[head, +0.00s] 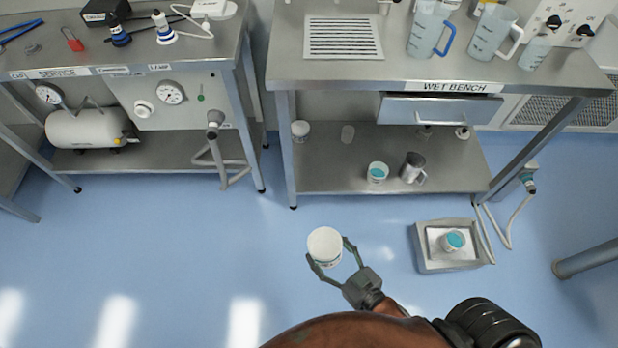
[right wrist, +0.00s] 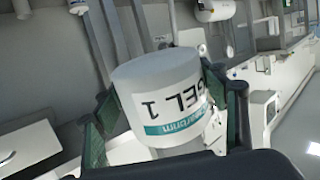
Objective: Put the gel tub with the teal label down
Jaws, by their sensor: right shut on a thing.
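The gel tub with the teal label (head: 325,245) is a white tub with a white lid, held above the blue floor in front of the wet bench. In the right wrist view the tub (right wrist: 160,85) shows the text "GEL 1" and a teal band, upside down in the picture. My right gripper (head: 333,258) is shut on the tub, one finger on each side. My left gripper is not in view.
The wet bench (head: 440,87) stands ahead, with jugs on top. Its lower shelf (head: 330,180) holds a teal-topped tub (head: 377,172) and a metal jug (head: 413,167). A grey tray (head: 418,250) with another teal-topped tub (head: 453,241) is on the right. The service bench (head: 215,62) is at left.

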